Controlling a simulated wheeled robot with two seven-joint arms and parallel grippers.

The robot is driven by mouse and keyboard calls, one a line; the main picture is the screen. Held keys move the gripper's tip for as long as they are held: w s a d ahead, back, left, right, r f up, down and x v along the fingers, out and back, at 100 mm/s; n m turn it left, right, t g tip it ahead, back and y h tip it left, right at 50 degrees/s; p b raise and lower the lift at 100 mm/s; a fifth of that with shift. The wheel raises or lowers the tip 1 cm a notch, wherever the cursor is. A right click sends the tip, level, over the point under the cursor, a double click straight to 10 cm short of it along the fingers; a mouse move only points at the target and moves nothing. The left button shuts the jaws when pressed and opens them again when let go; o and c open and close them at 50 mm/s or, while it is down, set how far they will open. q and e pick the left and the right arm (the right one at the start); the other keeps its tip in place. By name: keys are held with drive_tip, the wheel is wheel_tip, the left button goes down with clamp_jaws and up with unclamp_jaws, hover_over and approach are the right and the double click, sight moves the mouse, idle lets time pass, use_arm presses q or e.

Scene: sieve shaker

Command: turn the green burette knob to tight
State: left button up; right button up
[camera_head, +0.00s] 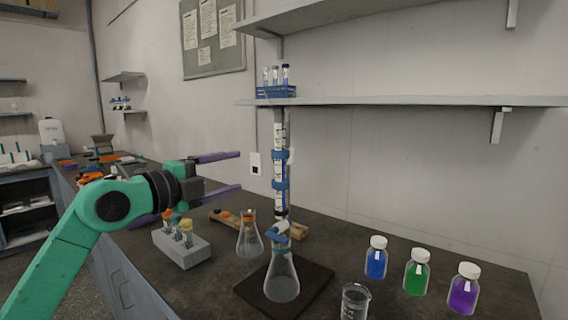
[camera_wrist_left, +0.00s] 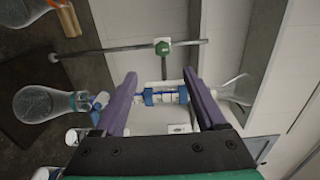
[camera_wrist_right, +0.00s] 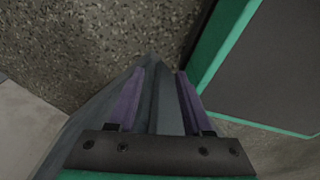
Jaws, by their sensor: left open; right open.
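The green knob (camera_wrist_left: 162,48) sits on the grey stand rod in the left wrist view; I cannot make it out in the head view. The burette (camera_head: 280,165) stands upright with blue bands. In the left wrist view the burette (camera_wrist_left: 165,96) appears between the purple fingers, with the knob beyond it. My left gripper (camera_head: 239,171) is open and empty, left of the burette in the head view, its fingers pointing toward it. My right gripper (camera_wrist_right: 160,72) is open and empty, low over a speckled surface, and out of the head view.
An Erlenmeyer flask (camera_head: 283,277) stands under the burette on a dark base (camera_head: 313,290). Another flask (camera_head: 249,240), a vial rack (camera_head: 182,247), a beaker (camera_head: 354,303) and blue, green (camera_head: 416,273) and purple bottles surround it. A wall shelf (camera_head: 400,101) is above.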

use_arm(q)
drive_tip(key=p+x, duration=0.3)
drive_tip(key=x, duration=1)
drive_tip(key=shift+r+p, duration=0.25)
drive_tip(key=shift+p, duration=0.15)
use_arm(e)
drive_tip(key=r, duration=0.1)
drive_tip(key=s+a+r, duration=0.1)
drive_tip(key=s+r, duration=0.1)
drive_tip(key=r, duration=0.1)
drive_tip(key=shift+a, duration=0.2)
use_arm(q)
drive_tip(key=shift+d, duration=0.15)
